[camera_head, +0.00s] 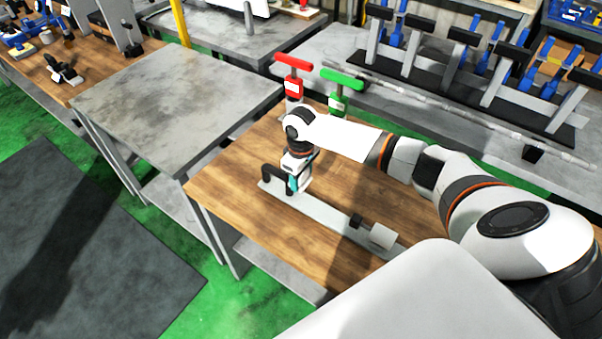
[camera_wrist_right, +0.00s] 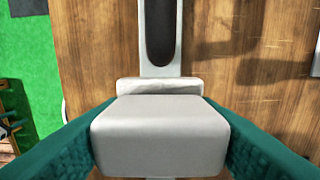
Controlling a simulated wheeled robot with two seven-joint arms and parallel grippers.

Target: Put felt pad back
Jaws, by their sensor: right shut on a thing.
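My right gripper (camera_head: 298,182) is low over the left end of a long grey plate on the wooden table. In the right wrist view, its teal fingers (camera_wrist_right: 160,140) are shut on a pale grey block (camera_wrist_right: 160,128). I cannot tell for certain whether this block is the felt pad. A thinner pale edge shows just beyond the block, above a grey strip with a dark rounded slot (camera_wrist_right: 161,30). The contact between block and strip is hidden. A black bent piece (camera_head: 268,174) stands beside the gripper in the head view. My left gripper is not in view.
The long grey plate (camera_head: 325,214) carries a small black block (camera_head: 356,221) and a pale block (camera_head: 383,236). Red (camera_head: 293,75) and green (camera_head: 341,80) T-handled tools stand behind my arm. A grey table (camera_head: 175,100) at left has a clear top.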

